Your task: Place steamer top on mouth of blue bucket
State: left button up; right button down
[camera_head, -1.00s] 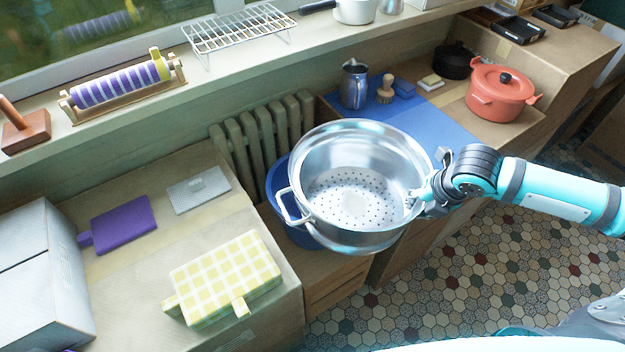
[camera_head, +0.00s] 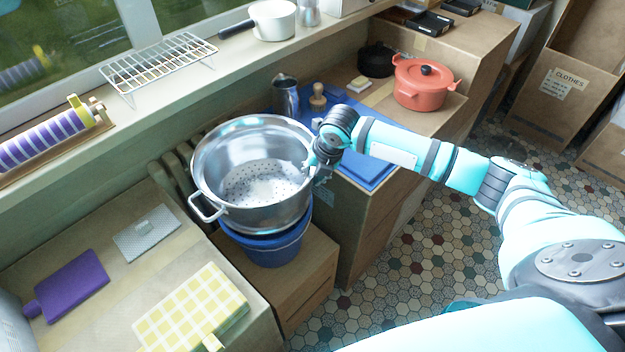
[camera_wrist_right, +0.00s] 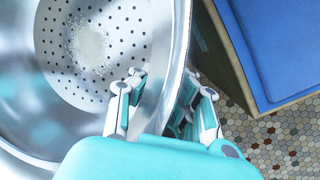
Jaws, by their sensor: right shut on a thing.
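The steamer top (camera_head: 254,174) is a shiny metal pot with a perforated bottom and a loop handle on its left. It sits upright over the blue bucket (camera_head: 272,247), covering its mouth; whether it rests fully on the rim I cannot tell. My right gripper (camera_head: 318,158) is shut on the steamer top's right rim. In the right wrist view, the fingers (camera_wrist_right: 162,100) straddle the steamer top's wall (camera_wrist_right: 170,75). My left gripper is not in view.
A cardboard surface at left holds a purple board (camera_head: 70,285), a grey grater (camera_head: 147,233) and a yellow checked item (camera_head: 192,312). A blue mat (camera_head: 366,168), metal pitcher (camera_head: 286,97) and coral pot (camera_head: 424,84) are behind and right. A radiator (camera_head: 180,170) stands behind the bucket.

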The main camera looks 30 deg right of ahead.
jog(key=shift+w+a, duration=0.15)
jog(key=shift+w, duration=0.1)
jog(key=shift+f, duration=1.7)
jog(key=c, duration=1.4)
grip_release()
jog(key=shift+s, duration=0.15)
jog(key=v, duration=1.2)
jog(key=shift+f, duration=0.1)
